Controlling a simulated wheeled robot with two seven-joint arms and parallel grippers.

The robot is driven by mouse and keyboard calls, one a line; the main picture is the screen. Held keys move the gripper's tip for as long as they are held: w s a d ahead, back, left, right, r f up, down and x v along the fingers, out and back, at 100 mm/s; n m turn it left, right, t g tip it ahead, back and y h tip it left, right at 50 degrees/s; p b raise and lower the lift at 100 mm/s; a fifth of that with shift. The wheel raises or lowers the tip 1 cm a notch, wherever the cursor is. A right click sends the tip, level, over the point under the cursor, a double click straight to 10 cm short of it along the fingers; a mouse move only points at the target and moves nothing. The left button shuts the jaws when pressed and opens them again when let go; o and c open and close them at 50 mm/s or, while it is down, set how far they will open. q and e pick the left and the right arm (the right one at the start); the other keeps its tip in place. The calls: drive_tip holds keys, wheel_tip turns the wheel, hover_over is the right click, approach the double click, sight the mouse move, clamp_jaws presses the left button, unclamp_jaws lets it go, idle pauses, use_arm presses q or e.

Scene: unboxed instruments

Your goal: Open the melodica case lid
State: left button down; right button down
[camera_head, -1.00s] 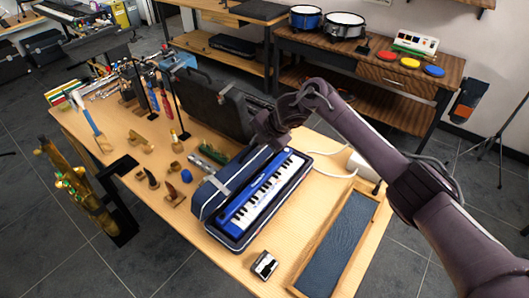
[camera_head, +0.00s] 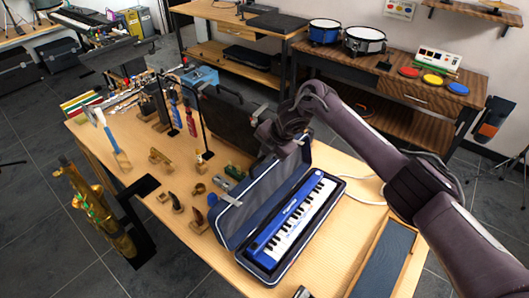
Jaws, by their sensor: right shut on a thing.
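The melodica case (camera_head: 272,276) is a dark blue case lying on the wooden table, with a blue melodica (camera_head: 296,217) with white and black keys inside its lower half. The case lid (camera_head: 257,204) is raised and leans back on the left side of the case, with its inside showing. My right gripper (camera_head: 270,150) is at the far end of the lid, shut on it; its fingertips are mostly hidden by the gripper body. My left gripper is not in view.
A large black case (camera_head: 225,118) stands open behind the lid. Several small wooden and dark items (camera_head: 172,198) lie left of the lid. A wooden tray with a blue-grey mat (camera_head: 385,262) lies to the right, and a white cable (camera_head: 362,190) lies between.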

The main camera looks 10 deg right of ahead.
drive_tip(key=shift+w+r, duration=0.15)
drive_tip(key=shift+r, duration=0.15)
drive_tip(key=c, duration=1.5)
unclamp_jaws()
drive_tip(key=shift+f, duration=0.1)
drive_tip(key=shift+b+v, duration=0.9)
drive_tip(key=shift+v, duration=3)
drive_tip(key=shift+f, duration=0.1)
